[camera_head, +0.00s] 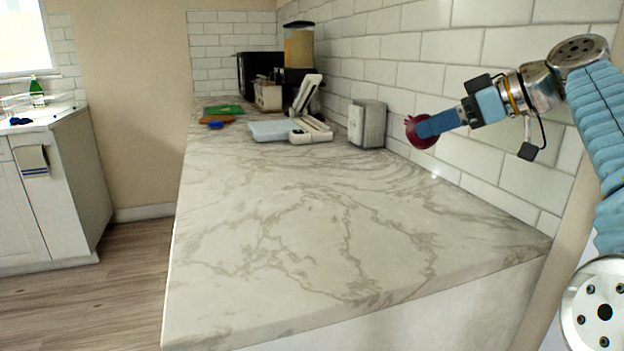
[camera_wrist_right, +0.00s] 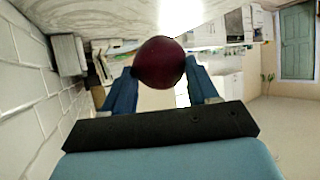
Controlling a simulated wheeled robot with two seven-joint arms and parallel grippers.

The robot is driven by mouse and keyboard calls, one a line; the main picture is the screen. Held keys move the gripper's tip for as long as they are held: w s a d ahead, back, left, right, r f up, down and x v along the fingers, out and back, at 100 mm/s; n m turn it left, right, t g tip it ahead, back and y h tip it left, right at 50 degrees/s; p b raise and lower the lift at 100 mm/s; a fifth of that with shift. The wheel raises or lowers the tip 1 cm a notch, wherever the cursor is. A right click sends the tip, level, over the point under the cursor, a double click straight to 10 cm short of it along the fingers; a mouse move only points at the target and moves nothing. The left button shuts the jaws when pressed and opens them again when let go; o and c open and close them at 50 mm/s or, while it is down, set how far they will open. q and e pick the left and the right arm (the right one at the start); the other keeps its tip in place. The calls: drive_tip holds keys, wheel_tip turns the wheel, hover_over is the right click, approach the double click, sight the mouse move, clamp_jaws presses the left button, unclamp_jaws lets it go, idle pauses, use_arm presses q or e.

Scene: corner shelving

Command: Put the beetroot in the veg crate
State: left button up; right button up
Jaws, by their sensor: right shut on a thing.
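The beetroot (camera_head: 419,133) is dark red and round. My right gripper (camera_head: 427,128) is shut on it and holds it in the air above the right side of the counter, near the tiled wall. In the right wrist view the beetroot (camera_wrist_right: 160,63) sits between the two blue fingers of my right gripper (camera_wrist_right: 162,82). My left gripper is not in view. I see no veg crate that I can make out in either view.
The marble counter (camera_head: 290,220) is clear in its front and middle. At its back stand a grey-white box (camera_head: 367,123), a white tray (camera_head: 272,131), a green board (camera_head: 223,110) and a dispenser (camera_head: 299,48). The tiled wall (camera_head: 497,150) runs along the right.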

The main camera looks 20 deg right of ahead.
drive_tip(key=x, duration=0.5)
drive_tip(key=s+a+x, duration=0.1)
drive_tip(key=x, duration=0.9)
drive_tip(key=shift+a+f, duration=0.3)
drive_tip(key=shift+f, duration=0.15)
drive_tip(key=shift+w+a+f, duration=0.3)
drive_tip(key=shift+f, duration=0.25)
wheel_tip(320, 180, down, 4)
drive_tip(key=shift+w+a+r, duration=0.15)
drive_tip(key=shift+r, duration=0.05)
drive_tip(key=shift+b, duration=0.3)
drive_tip(key=o, duration=1.1)
